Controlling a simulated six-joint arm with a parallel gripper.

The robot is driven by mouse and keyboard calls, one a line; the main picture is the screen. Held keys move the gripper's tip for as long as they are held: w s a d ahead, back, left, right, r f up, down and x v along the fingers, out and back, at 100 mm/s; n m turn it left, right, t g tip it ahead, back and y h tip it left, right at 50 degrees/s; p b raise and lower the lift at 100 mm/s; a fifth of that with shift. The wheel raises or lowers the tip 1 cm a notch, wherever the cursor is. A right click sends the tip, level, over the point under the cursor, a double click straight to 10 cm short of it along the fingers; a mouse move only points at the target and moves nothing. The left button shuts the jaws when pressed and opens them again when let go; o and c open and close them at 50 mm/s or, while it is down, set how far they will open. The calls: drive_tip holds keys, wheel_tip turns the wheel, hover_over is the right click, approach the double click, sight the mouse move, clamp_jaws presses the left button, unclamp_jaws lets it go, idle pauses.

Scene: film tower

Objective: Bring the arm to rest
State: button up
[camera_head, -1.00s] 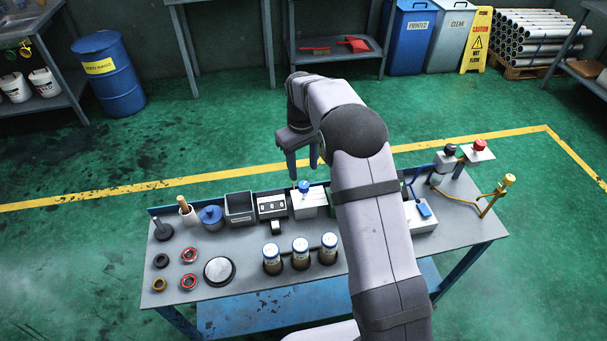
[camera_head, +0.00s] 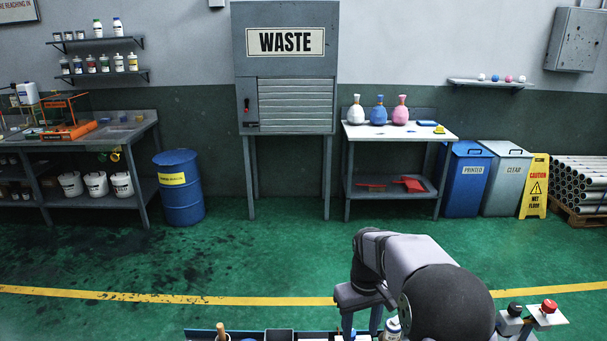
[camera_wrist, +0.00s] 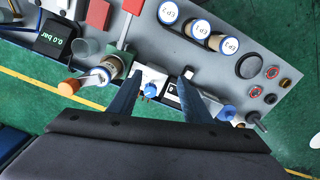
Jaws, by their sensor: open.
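My arm (camera_head: 420,265) reaches in from the bottom right of the head view, with a dark rounded joint nearest the camera. My gripper (camera_head: 361,322) points down at its far end. In the wrist view my gripper (camera_wrist: 161,75) shows two dark blue fingers spread apart, with nothing held between them. A white box with a blue knob (camera_wrist: 151,89) shows beyond and between the fingers, on the grey bench (camera_wrist: 225,65). The head view cuts off most of the bench below.
A jar with an orange-ended part (camera_wrist: 105,72) stands close to the left finger in the wrist view. Three capped sample jars (camera_wrist: 199,29) stand on the bench. Red and black mushroom buttons (camera_head: 549,306) are right of my arm. A waste cabinet (camera_head: 286,100) stands at the far wall.

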drive_tip(key=s+d+f+m, duration=0.1)
drive_tip(key=s+m, duration=0.2)
drive_tip(key=s, duration=2.1)
wheel_tip(320, 180, down, 43)
drive_tip(key=b, duration=4.3)
drive_tip(key=shift+w+f, duration=0.2)
drive_tip(key=shift+w, duration=0.05)
